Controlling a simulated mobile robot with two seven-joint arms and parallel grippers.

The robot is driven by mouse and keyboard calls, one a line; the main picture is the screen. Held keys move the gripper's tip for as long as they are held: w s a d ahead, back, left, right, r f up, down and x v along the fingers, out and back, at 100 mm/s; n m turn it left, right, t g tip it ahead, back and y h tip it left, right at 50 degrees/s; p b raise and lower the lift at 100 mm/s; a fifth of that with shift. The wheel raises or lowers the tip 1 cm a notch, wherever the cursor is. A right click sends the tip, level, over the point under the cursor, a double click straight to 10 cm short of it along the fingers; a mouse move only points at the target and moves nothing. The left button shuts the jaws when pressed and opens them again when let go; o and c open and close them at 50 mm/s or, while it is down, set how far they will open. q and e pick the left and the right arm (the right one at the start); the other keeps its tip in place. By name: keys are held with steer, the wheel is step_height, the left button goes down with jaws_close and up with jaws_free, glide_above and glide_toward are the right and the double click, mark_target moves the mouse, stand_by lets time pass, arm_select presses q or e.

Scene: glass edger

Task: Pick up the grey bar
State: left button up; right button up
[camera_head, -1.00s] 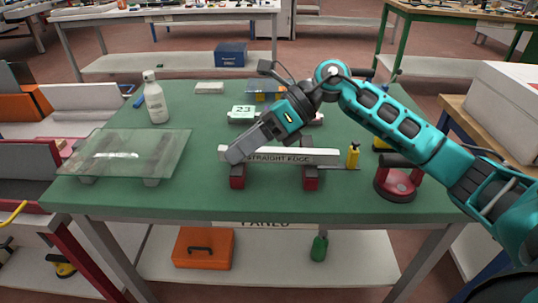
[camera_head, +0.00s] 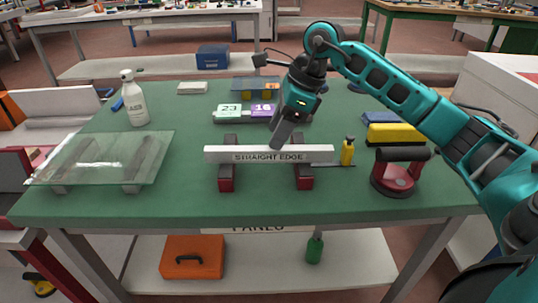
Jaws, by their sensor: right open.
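The grey bar (camera_head: 225,155), labelled STRAIGHT EDGE, lies level across two dark red and black blocks, the left one (camera_head: 227,180) and the right one (camera_head: 304,178), on the green table. My right gripper (camera_head: 278,142) points down at the upper edge of the bar, near its middle. It is open, with nothing seen in it; the gap between its fingers is hard to see from this side. I cannot tell whether the fingers touch the bar. My left gripper is not in view.
A glass pane (camera_head: 100,158) on supports lies at left, with a white bottle (camera_head: 134,100) behind it. A small yellow bottle (camera_head: 347,152) stands at the bar's right end.

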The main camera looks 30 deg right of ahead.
mark_target(269, 154)
steer(key=x, duration=0.5)
steer(key=shift+s+d+f+b, duration=0.1)
steer(key=shift+d+f+b, duration=0.1)
steer(key=shift+b, duration=0.15)
steer(key=shift+c, duration=0.5)
jaws_close()
steer(key=shift+r, duration=0.15)
